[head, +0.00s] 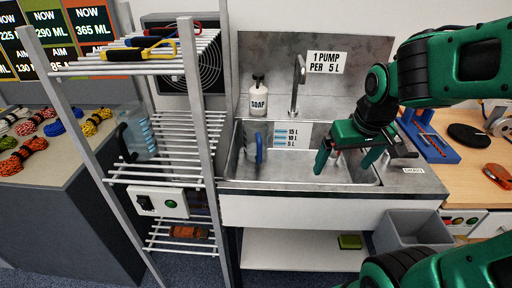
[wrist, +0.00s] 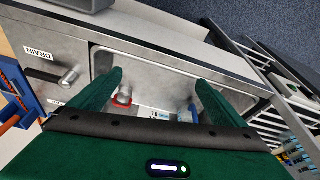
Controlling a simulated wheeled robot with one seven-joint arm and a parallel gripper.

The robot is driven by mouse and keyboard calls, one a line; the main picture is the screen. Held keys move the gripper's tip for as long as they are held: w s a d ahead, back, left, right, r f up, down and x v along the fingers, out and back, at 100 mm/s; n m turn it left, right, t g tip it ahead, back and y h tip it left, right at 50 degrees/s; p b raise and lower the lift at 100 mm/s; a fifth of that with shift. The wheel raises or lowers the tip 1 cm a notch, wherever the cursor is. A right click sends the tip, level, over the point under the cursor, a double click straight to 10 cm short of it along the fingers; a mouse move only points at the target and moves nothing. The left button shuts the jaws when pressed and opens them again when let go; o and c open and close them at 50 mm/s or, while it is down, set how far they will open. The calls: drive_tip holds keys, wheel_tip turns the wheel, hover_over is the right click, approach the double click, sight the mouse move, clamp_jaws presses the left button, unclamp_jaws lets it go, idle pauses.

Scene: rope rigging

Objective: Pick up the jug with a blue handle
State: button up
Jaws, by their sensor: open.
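The blue handle (head: 259,148) stands upright in the left part of the sink in the head view. The jug body beside it is clear and hard to make out. A bit of blue also shows in the wrist view (wrist: 194,113), partly hidden by my right finger. My gripper (head: 346,162) is open and empty, fingers pointing down over the right part of the sink, to the right of the blue handle and apart from it. A second clear jug (head: 143,140) with a black handle stands on the wire rack at left.
The metal sink (head: 300,183) has a tap (head: 297,88) and a soap bottle (head: 258,97) behind it. A metal piece with a red ring (wrist: 123,97) is in the sink. The rack post (head: 203,120) stands left of the sink. A grey bin (head: 410,229) is below right.

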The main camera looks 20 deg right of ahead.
drive_tip(key=w+a+f+n+t+y, duration=0.1)
drive_tip(key=w+a+f+n+t, duration=0.2)
drive_tip(key=w+a, duration=0.55)
drive_tip(key=n+t+y, duration=0.2)
drive_tip(key=t+y, duration=0.2)
drive_tip(key=t, duration=0.2)
approach(262, 133)
drive_tip(key=w, duration=0.1)
drive_tip(key=shift+t, duration=0.3)
drive_tip(key=x, duration=0.5)
drive_tip(key=shift+w+f, duration=0.15)
drive_tip(key=shift+f, duration=0.05)
drive_tip(key=x, duration=0.4)
drive_tip(key=shift+a+f, duration=0.25)
drive_tip(key=shift+w+a+f, duration=0.15)
drive_tip(key=shift+w+f, duration=0.1)
drive_tip(key=shift+w, duration=0.3)
drive_tip(key=shift+c, duration=0.3)
